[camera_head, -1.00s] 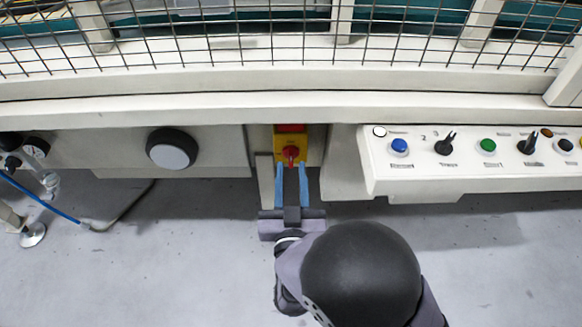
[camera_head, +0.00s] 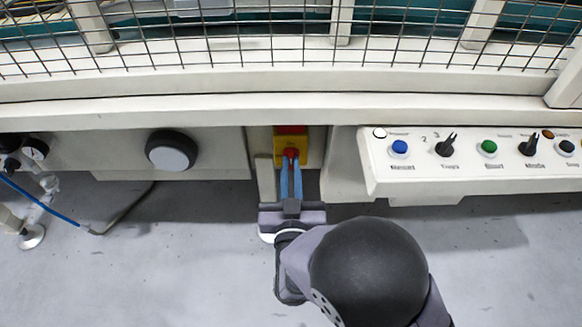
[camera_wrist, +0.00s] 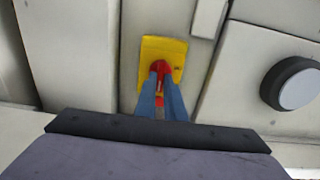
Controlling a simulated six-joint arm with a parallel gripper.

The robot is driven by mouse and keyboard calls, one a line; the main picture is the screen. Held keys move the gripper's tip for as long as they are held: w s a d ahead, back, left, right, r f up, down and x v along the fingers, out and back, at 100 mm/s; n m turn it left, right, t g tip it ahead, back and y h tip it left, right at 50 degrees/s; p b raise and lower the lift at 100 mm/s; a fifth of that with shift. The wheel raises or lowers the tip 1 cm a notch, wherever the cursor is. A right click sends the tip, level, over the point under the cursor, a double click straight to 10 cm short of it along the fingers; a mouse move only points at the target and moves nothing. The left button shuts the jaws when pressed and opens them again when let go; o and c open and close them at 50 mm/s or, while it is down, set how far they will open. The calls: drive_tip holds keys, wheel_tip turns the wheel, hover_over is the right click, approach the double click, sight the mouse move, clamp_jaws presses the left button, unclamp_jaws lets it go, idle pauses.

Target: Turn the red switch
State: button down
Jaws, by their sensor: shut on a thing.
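The red switch (camera_head: 290,152) sits on a yellow plate (camera_head: 302,146) on the machine's front, in a recess below the white ledge. In the wrist view the red switch (camera_wrist: 161,67) shows on the yellow plate (camera_wrist: 172,47), near the top middle. My gripper (camera_head: 291,160) reaches up from below with its two blue fingers close together, shut on the red switch. In the wrist view my gripper (camera_wrist: 161,76) has one finger on each side of the switch's handle. The fingers partly hide the handle, so its exact angle is hard to tell.
A control panel (camera_head: 475,178) with coloured buttons and black knobs stands to the right. A black round knob with a grey face (camera_head: 171,150) is to the left. A wire mesh (camera_head: 230,40) runs above the white ledge (camera_head: 200,108).

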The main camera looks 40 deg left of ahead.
drive_tip(key=shift+n, duration=0.3)
drive_tip(key=n+p, duration=0.3)
drive_tip(key=shift+s+r, duration=0.1)
drive_tip(key=shift+s+a+f+n+p, duration=0.1)
drive_tip(key=shift+f+n+p, duration=0.1)
drive_tip(key=shift+n+p, duration=2.75)
drive_tip(key=shift+a+f+n+p, duration=0.15)
drive_tip(key=shift+n+p, duration=1.45)
drive_tip(key=shift+n, duration=2.55)
drive_tip(key=shift+d, duration=0.1)
drive_tip(key=c, duration=1.8)
unclamp_jaws()
drive_tip(key=shift+c, duration=0.2)
